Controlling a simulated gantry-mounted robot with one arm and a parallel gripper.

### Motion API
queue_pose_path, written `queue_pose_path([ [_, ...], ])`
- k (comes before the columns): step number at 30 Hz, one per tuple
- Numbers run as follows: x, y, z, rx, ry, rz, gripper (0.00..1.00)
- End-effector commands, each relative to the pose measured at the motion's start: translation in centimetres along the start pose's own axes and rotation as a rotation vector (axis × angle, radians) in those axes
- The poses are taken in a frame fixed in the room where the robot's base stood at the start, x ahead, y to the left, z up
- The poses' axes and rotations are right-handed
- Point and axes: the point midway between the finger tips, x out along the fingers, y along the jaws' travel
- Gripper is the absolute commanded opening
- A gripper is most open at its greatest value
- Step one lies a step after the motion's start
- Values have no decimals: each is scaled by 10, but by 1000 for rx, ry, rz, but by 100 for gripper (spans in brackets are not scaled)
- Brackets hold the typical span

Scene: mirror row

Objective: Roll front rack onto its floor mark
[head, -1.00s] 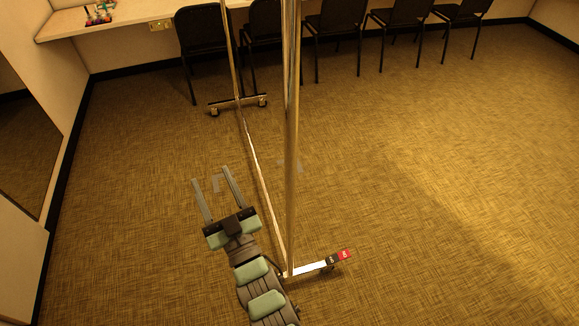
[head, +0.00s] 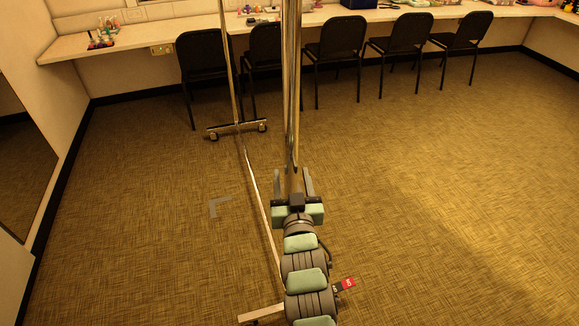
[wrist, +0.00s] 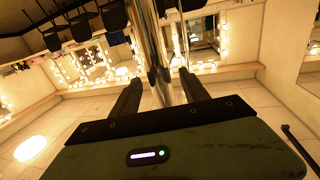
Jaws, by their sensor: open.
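The front rack is a chrome frame with a near post (head: 292,90), a thinner far post (head: 228,60), a long bottom rail (head: 256,195) and a far foot on casters (head: 237,129). Its near foot (head: 262,313) is partly hidden by my arm, with a red tag (head: 345,284) beside it. A grey L-shaped floor mark (head: 218,207) lies left of the rail. My gripper (head: 294,178) is open, with its fingers on either side of the near post. In the wrist view the post (wrist: 158,60) stands between both fingers (wrist: 160,88); I cannot tell whether they touch it.
Several black chairs (head: 334,42) line a long counter (head: 120,40) at the back. A mirror (head: 20,170) stands on the left wall. The carpet (head: 450,200) to the right is clear.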

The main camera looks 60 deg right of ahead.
Motion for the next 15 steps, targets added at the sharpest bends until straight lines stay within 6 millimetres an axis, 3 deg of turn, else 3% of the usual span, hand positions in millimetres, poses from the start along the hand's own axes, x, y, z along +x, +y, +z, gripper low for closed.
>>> queue_pose_path([
  [6, 34, 0, -1, -1, -2, 1, 53],
  [15, 50, 0, 0, -1, 0, 0, 53],
])
